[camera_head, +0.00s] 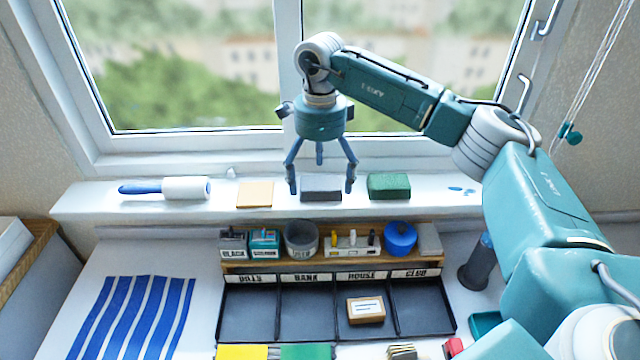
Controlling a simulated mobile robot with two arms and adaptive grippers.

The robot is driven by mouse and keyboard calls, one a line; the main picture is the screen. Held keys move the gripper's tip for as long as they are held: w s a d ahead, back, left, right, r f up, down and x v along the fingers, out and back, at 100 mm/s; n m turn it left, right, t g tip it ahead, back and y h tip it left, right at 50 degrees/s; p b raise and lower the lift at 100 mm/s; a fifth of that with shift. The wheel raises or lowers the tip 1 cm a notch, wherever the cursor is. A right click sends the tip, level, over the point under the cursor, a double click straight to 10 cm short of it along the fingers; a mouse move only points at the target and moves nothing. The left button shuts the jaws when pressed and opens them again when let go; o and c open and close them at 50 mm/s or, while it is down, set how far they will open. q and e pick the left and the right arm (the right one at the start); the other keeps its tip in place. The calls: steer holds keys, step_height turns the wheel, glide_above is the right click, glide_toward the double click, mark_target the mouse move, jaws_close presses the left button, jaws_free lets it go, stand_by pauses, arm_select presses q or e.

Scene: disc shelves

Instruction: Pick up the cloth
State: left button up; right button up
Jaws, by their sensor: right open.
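Several things on the white window sill could be the cloth, and I cannot tell for sure which is. A flat tan square (255,195) lies left of centre, a dark grey block (321,191) lies in the middle, and a green block (389,186) lies to its right. A blue-and-white striped sheet (133,318) lies flat on the table at the lower left. My right gripper (321,182) points down with its fingers spread, open and empty. Its fingertips appear on either side of the grey block; the height gap is hard to judge. My left gripper is not in view.
A lint roller (165,189) lies on the sill's left. Below the sill, a wooden rack (342,262) holds small containers above a black compartment tray (248,310) with a small labelled box (366,310). The window stands close behind the gripper. A dark cylinder (478,270) stands right.

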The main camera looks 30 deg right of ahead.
step_height(320, 180, down, 2)
steer(key=shift+s+d+f, duration=0.1)
steer(key=shift+f, duration=0.35)
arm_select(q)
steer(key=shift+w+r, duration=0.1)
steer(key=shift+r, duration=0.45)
arm_select(e)
steer(key=c, duration=1.2)
steer(key=shift+r, duration=0.1)
step_height(320, 180, up, 13)
steer(key=b, duration=0.2)
arm_select(q)
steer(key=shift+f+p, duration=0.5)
steer(key=shift+p, duration=0.2)
arm_select(e)
step_height(320, 180, up, 7)
glide_above(320, 185)
steer(key=shift+s, duration=0.15)
